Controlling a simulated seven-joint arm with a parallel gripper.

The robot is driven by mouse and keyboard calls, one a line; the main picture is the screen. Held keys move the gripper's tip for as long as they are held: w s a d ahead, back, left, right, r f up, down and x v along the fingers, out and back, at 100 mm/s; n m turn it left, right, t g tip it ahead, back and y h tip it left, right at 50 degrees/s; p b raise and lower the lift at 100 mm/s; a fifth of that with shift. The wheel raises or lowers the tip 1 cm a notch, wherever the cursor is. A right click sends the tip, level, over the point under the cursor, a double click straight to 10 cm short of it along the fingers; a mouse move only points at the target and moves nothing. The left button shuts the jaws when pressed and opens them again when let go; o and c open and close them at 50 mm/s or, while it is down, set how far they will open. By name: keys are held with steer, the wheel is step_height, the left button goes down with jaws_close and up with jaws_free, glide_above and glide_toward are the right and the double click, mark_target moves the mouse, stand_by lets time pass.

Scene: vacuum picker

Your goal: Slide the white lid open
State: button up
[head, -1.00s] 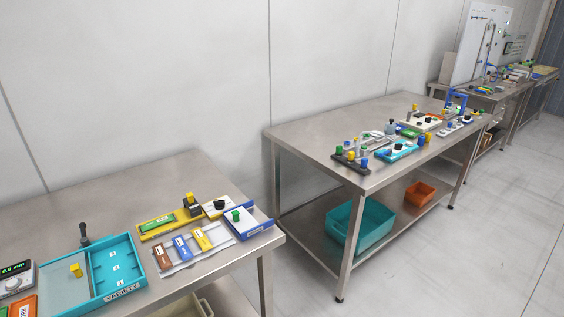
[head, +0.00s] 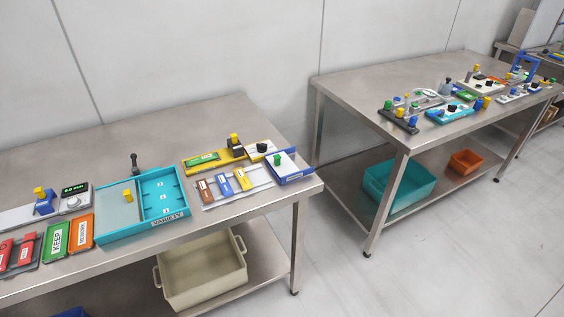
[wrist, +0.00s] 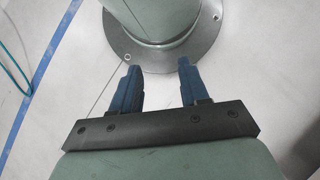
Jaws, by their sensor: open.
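On the near table, at its right end in the head view, a blue tray (head: 300,177) carries a white lid (head: 281,168) with a green knob (head: 277,160). Just behind it is a white plate (head: 251,153) with a black knob. I cannot tell for certain which of the two the task means. My gripper (wrist: 157,64) shows only in the wrist view, with its two blue fingers apart and nothing between them. It points at my own base and the floor, away from the table.
Left of the white-lidded tray lie a rack of small colored blocks (head: 240,182) and a yellow fixture (head: 207,163). A teal tray (head: 102,239) with a grey cover stands further left. A beige bin (head: 200,290) is on the shelf below. A second table (head: 350,88) stands beyond a gap.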

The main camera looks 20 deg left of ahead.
steer(key=w+a+r+n+t+y, duration=0.1)
steer(key=w+a+r, duration=0.2)
steer(key=w, duration=0.6)
steer(key=w+a+r+n+t, duration=0.1)
steer(key=w+a+r+t, duration=0.15)
steer(key=w, duration=0.55)
steer(key=w+a+r+t+y, duration=0.1)
steer(key=w+a+r, duration=0.15)
steer(key=w, duration=0.65)
steer(key=w+a+r+n+t+y, duration=0.1)
steer(key=w+a+r+n+t, duration=0.1)
steer(key=w+a+r, duration=0.5)
steer(key=w+a+r+n+t+y, duration=0.1)
steer(key=w+a+r, duration=0.2)
steer(key=w+r, duration=0.85)
steer(key=w+a+r+n+t+y, duration=0.1)
steer(key=w+a+r, duration=0.25)
steer(key=r, duration=0.45)
steer(key=w+a+r+n+t, duration=0.1)
steer(key=w+a+r, duration=0.1)
steer(key=a+r, duration=0.35)
step_height(320, 180, up, 23)
steer(key=n+h, duration=0.2)
glide_above(277, 158)
steer(key=s+d, duration=0.4)
steer(key=shift+t, duration=0.25)
steer(key=x, duration=1.4)
